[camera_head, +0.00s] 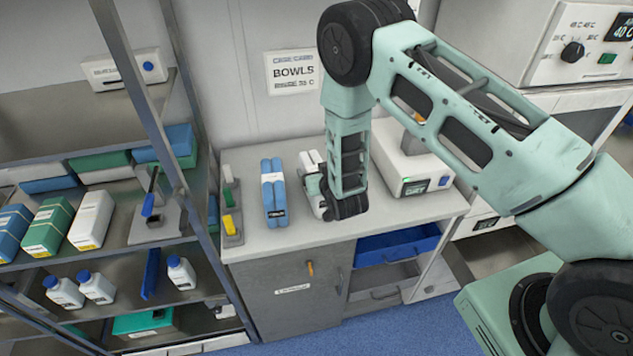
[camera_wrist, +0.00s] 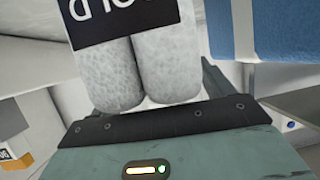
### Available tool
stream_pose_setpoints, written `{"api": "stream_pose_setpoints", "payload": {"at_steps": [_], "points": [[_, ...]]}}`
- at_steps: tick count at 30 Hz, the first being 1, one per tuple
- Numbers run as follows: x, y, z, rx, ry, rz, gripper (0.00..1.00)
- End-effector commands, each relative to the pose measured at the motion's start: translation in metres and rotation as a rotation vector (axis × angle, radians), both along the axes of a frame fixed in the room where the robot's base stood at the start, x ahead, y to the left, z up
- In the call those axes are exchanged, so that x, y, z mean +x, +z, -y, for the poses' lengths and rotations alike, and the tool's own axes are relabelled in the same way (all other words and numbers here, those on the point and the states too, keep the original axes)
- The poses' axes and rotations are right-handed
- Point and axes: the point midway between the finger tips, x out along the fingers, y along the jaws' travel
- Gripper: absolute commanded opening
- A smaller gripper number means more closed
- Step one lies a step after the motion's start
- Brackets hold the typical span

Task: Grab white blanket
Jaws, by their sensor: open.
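The white blanket is a pair of upright-looking pale rolls with a black label. In the wrist view the white blanket (camera_wrist: 165,68) fills the top middle, right in front of my gripper's palm. In the head view only a bit of the white blanket (camera_head: 308,160) shows on the counter, the rest hidden by my wrist and hand. My gripper (camera_head: 318,188) is low over the counter at the blanket. It is open, with one dark finger seen right of the rolls in the wrist view; the other finger is hard to make out.
A blue rolled blanket (camera_head: 273,192) stands close to the left on the counter (camera_head: 290,238). A holder with a yellow item (camera_head: 231,222) is farther left. A white device (camera_head: 415,165) stands to the right. A shelf rack (camera_head: 135,90) rises at the left.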

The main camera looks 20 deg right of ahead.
Motion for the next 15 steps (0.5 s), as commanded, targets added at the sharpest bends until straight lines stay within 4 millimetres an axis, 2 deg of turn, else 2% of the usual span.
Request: {"api": "stream_pose_setpoints", "payload": {"at_steps": [1,6,9,15], "points": [[0.0000,-0.0001,-0.0001,0.000,0.000,0.000,0.77],[-0.0002,0.0001,-0.0001,0.000,0.000,0.000,0.30],[0.0002,0.0009,-0.0002,0.001,0.000,0.002,0.07],[0.0001,0.0011,-0.0002,0.001,0.000,0.002,0.07]]}}
